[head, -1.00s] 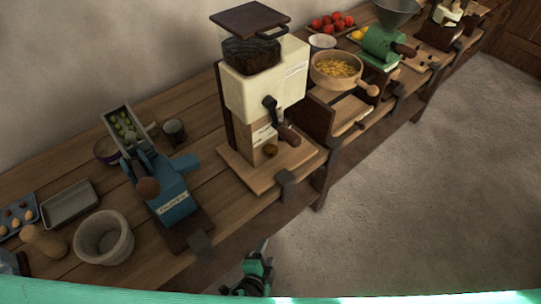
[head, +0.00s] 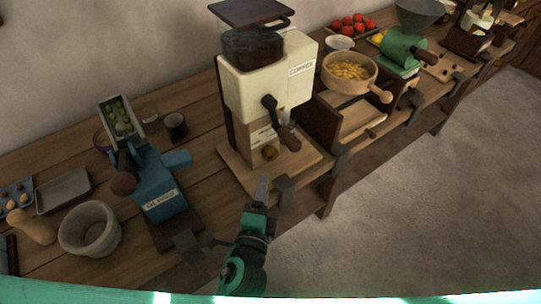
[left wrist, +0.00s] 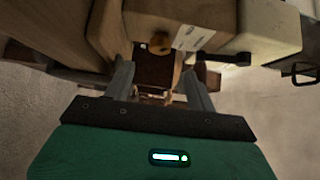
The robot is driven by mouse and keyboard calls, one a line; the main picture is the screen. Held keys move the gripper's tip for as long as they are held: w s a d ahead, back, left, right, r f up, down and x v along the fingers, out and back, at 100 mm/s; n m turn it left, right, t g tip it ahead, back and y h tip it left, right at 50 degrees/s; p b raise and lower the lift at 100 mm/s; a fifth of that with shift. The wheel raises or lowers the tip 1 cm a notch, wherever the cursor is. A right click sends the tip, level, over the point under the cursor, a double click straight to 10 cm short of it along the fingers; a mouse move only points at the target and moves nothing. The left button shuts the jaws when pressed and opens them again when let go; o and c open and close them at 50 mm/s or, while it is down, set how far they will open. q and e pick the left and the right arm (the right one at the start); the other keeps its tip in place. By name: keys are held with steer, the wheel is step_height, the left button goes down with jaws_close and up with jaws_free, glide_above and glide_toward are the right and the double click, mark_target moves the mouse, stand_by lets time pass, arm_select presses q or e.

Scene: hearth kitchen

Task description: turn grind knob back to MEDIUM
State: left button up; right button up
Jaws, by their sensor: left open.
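The cream and wood coffee grinder (head: 262,85) stands on a wooden base at the middle of the counter. Its small brass-coloured knob (head: 270,153) is on the lower front, beside a pale label. The knob also shows in the left wrist view (left wrist: 159,42), near the top, beyond the fingertips and roughly between them. The label's text and the knob's setting are too small to read. My left gripper (head: 239,213) is open and empty at the counter's front edge, short of the knob. Its two fingers (left wrist: 160,84) are spread apart in the left wrist view. My right gripper is not in view.
A dark crank handle (head: 290,137) sticks out just above the knob. A dark clamp (head: 284,190) grips the grinder's base at the front edge. A blue mill (head: 160,182) stands to the left, and a bowl-topped mill (head: 349,72) to the right. The floor in front is clear.

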mark_target(271, 158)
arm_select(q)
steer(key=w, duration=0.2)
steer(key=w+d+p, duration=0.1)
steer(key=w, duration=0.2)
steer(key=w+p, duration=0.1)
steer(key=w, duration=0.1)
steer(key=shift+w+d+r, duration=0.1)
steer(key=shift+w+d, duration=0.05)
steer(key=shift+w, duration=0.25)
steer(key=shift+w+d, duration=0.1)
steer(key=shift+w, duration=0.8)
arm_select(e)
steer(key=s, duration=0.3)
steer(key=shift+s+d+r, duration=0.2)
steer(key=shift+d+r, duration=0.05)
